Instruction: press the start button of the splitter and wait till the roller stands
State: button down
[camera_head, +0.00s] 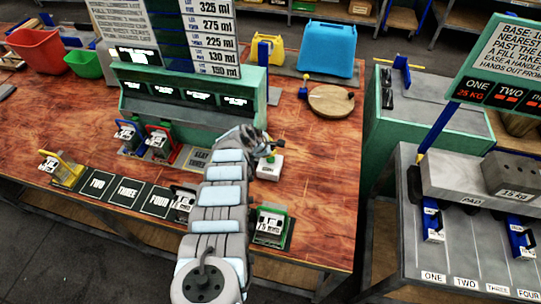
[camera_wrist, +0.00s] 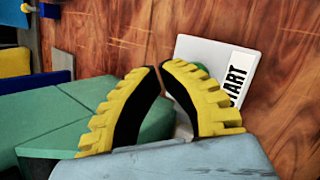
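The start button is a small white box (camera_head: 270,167) with a START label, on the wooden table right of the green machine. In the wrist view the white box (camera_wrist: 210,50) shows its label at the right, and a bit of the green button (camera_wrist: 201,68) shows beside my right finger. My gripper (camera_head: 268,148) is just above the box in the head view. In the wrist view the yellow-and-black fingertips (camera_wrist: 160,67) almost meet, with nothing between them, left of the button. Contact cannot be told. The green machine (camera_head: 185,112) carries several lit displays; I cannot make out a roller.
Blue (camera_head: 126,133) and red (camera_head: 158,142) holders stand before the green machine. A yellow holder (camera_head: 62,168), dark numbered pads (camera_head: 127,190) and a green holder (camera_head: 271,228) line the front. A round wooden board (camera_head: 331,100) and blue case (camera_head: 326,48) are behind. Bare table lies right of the box.

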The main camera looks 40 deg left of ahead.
jog(key=shift+r+p, duration=1.9)
jog(key=shift+r, duration=0.3)
